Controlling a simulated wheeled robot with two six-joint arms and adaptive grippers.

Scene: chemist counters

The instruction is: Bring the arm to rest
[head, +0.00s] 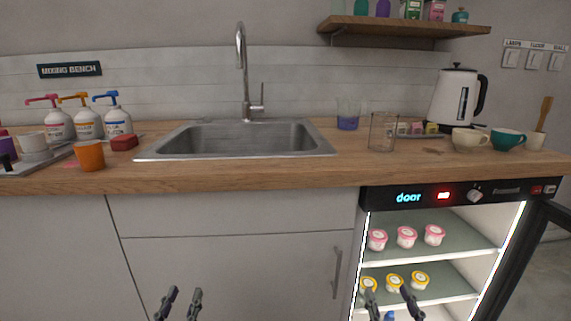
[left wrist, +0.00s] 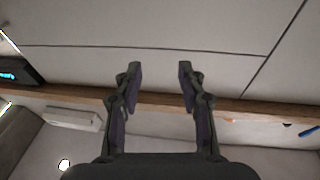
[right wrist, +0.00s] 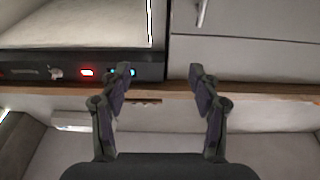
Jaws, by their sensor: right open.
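My left gripper (head: 180,302) is at the bottom of the head view, in front of the grey cabinet doors. In the left wrist view its two fingers (left wrist: 157,82) stand apart with nothing between them. My right gripper (head: 391,296) is at the bottom of the head view, in front of the open lit cabinet. In the right wrist view its fingers (right wrist: 160,82) stand apart and empty. Both grippers are below the worktop edge and appear to touch nothing.
The wooden worktop (head: 330,178) carries a sink (head: 236,140), pump bottles (head: 88,125), an orange cup (head: 90,155), a kettle (head: 455,100) and cups. The lit cabinet (head: 442,193) is open, its door (head: 540,225) swung right, with pink-lidded jars (head: 407,237) and yellow-lidded jars (head: 394,283) inside.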

